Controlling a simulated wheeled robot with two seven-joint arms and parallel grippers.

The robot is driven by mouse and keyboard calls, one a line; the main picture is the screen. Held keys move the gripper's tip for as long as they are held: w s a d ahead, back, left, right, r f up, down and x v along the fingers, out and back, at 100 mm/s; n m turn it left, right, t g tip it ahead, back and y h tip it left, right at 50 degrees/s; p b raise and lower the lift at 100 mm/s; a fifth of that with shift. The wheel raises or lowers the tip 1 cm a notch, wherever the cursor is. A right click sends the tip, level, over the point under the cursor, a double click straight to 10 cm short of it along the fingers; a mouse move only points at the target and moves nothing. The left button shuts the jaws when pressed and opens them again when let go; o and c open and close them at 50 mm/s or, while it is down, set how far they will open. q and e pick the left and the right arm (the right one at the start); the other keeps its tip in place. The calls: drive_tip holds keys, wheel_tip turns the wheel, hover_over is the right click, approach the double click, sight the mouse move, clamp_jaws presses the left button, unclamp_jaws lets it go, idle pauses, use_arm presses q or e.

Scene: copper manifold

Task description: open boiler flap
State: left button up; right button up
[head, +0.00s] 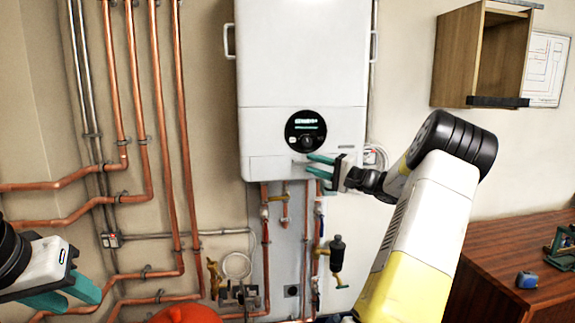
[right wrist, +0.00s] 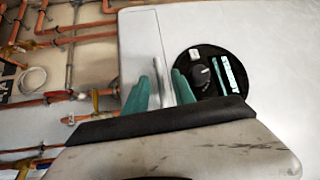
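The white boiler (head: 302,75) hangs on the wall, with a round black control panel (head: 306,131) low on its front. The flap (head: 268,167) at its lower front looks closed. A pale bar-shaped handle (right wrist: 163,82) shows in the right wrist view. My right gripper (head: 309,163) is at the boiler's lower front, just below the dial. Its teal fingers (right wrist: 163,88) stand apart on either side of the handle; whether they touch it is unclear. My left gripper (head: 83,293) is at the lower left, away from the boiler, with its fingers apart and empty.
Copper pipes (head: 158,130) run down the wall at left, and more pipes and valves hang below the boiler. An open wooden wall cabinet (head: 463,55) is at upper right. A wooden table (head: 490,262) holds a blue tape measure (head: 526,280). A red object (head: 186,314) is at the bottom.

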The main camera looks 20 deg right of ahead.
drive_tip(key=shift+w+a+r, duration=0.1)
drive_tip(key=shift+w+a, duration=0.3)
drive_tip(key=shift+w, duration=0.15)
clamp_jaws()
idle(1.1)
